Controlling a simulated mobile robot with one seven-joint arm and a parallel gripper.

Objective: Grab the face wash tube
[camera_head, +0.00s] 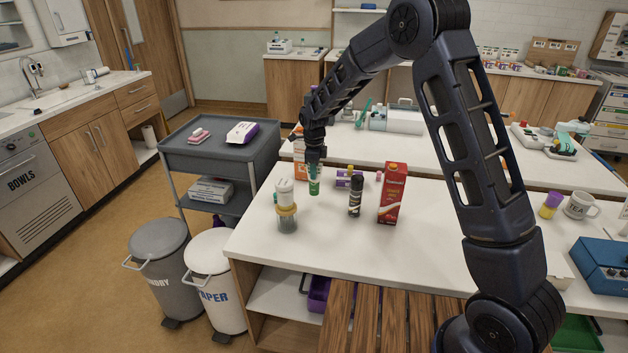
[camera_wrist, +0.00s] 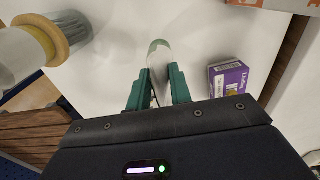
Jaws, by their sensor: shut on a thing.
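The face wash tube shows in the head view as a small green and pale upright shape (camera_head: 314,187) at the table's far left part. In the wrist view its whitish body with a green end (camera_wrist: 158,56) lies between my fingers. My gripper (camera_head: 315,172) points down over it; its teal fingers in the wrist view (camera_wrist: 158,92) are shut on the tube. My gripper hides the tube's upper part in the head view. I cannot tell whether its lower end touches the white table (camera_head: 330,245).
A jar with a yellow-tan ring (camera_head: 287,219) stands left of the tube. A dark bottle (camera_head: 356,196) and a red carton (camera_head: 392,194) stand to the right. A purple box (camera_wrist: 228,79) is close by, with an orange box (camera_head: 300,160) behind. The front tabletop is clear.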

